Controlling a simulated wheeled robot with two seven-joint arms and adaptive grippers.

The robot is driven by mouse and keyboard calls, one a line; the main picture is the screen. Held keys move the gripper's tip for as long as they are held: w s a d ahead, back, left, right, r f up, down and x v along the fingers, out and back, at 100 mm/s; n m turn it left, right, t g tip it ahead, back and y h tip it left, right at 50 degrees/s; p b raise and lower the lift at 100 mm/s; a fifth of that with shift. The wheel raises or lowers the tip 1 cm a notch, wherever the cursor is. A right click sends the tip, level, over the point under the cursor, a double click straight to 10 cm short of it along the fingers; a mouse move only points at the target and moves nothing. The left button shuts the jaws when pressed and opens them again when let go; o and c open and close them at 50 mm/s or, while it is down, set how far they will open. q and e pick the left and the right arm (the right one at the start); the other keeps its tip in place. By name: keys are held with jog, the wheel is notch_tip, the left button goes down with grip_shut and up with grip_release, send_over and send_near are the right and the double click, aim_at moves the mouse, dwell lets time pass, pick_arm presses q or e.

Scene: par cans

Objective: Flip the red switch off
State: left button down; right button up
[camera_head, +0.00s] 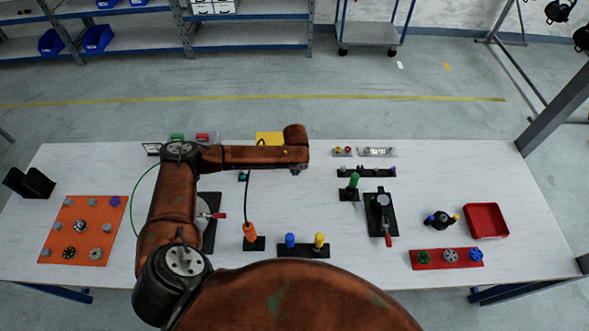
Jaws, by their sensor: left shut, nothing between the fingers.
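The red switch (202,137) sits on a small panel near the back edge of the table, left of centre. A green switch (177,137) is beside it on its left. Whether the red switch is on or off is too small to tell. My left arm rises from the bottom left and bends to the right, passing just in front of the switches. My left gripper (296,171) is mostly hidden under the arm's end, well to the right of the red switch. It is shut and empty, apart from the switch. My right gripper is out of view.
An orange board (82,229) with knobs lies at the left. A yellow block (269,138) is behind my arm. Several levers and plugs stand mid-table, with an orange handle (250,232) close to my arm. A red tray (486,220) is at the right.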

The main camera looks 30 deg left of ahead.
pick_arm(q)
jog(key=r, duration=0.1)
jog(key=s+r, duration=0.1)
jog(key=r, duration=0.2)
jog(key=shift+s+d+r, duration=0.25)
jog(key=shift+d+r, duration=0.05)
jog(key=shift+d, duration=0.1)
jog(key=shift+r, duration=0.1)
